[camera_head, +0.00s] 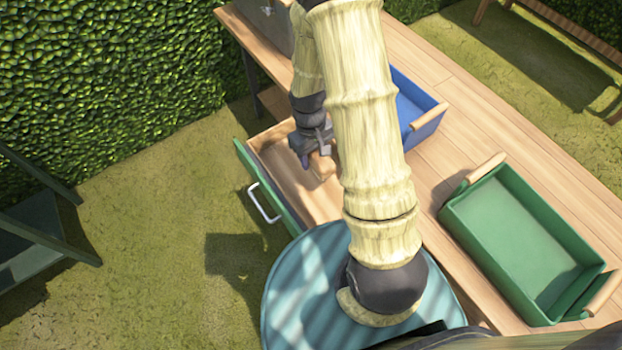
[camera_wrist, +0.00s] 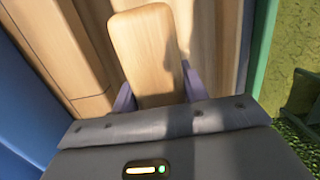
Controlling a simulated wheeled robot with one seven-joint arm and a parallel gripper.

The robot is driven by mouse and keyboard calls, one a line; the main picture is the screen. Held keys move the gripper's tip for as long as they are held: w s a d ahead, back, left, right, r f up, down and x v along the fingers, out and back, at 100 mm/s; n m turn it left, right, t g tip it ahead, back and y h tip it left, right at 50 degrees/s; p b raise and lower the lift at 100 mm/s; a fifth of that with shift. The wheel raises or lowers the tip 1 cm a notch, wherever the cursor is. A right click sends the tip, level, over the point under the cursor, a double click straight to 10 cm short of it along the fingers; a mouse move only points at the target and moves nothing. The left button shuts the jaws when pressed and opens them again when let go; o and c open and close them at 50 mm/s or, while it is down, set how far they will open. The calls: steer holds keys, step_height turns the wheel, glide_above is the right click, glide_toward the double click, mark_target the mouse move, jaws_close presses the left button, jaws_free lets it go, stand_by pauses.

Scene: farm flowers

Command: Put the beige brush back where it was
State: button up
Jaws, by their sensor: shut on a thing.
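The beige brush (camera_head: 322,168) is a flat, pale wooden piece with a rounded end. In the wrist view it (camera_wrist: 143,45) sticks out between the two purple fingers. My gripper (camera_head: 315,150) is shut on it; the gripper also shows in the wrist view (camera_wrist: 158,92). Both are at the open drawer (camera_head: 272,193), which has a green front, a white handle and a wooden inside. I cannot tell whether the brush touches the drawer floor. My arm hides part of the drawer, and the brush's underside is hidden.
The wooden table (camera_head: 440,78) holds a blue tray (camera_head: 412,105) behind my arm and an empty green tray (camera_head: 515,240) at right. The drawer's green front edge also shows in the wrist view (camera_wrist: 262,50). Open grass (camera_head: 150,220) lies left of the drawer.

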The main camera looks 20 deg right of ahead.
steer(key=b, duration=0.2)
glide_above(315, 182)
steer(key=f, duration=0.4)
steer(key=w+f, duration=0.1)
steer(key=f, duration=0.1)
steer(key=shift+a+f, duration=0.1)
steer(key=shift+f, duration=0.1)
steer(key=shift+s+r, duration=0.1)
steer(key=shift+s, duration=0.1)
steer(key=shift+f+b, duration=0.4)
steer(key=shift+f, duration=1.45)
steer(key=shift+f, duration=0.3)
steer(key=o, duration=1.1)
steer(key=shift+s, duration=0.1)
steer(key=r+p, duration=0.1)
steer(key=r, duration=0.3)
steer(key=w+r+p, duration=0.1)
steer(key=r, duration=0.3)
steer(key=r+p, duration=0.1)
steer(key=r, duration=0.3)
steer(key=shift+w+a+r, duration=0.25)
steer(key=shift+w, duration=0.05)
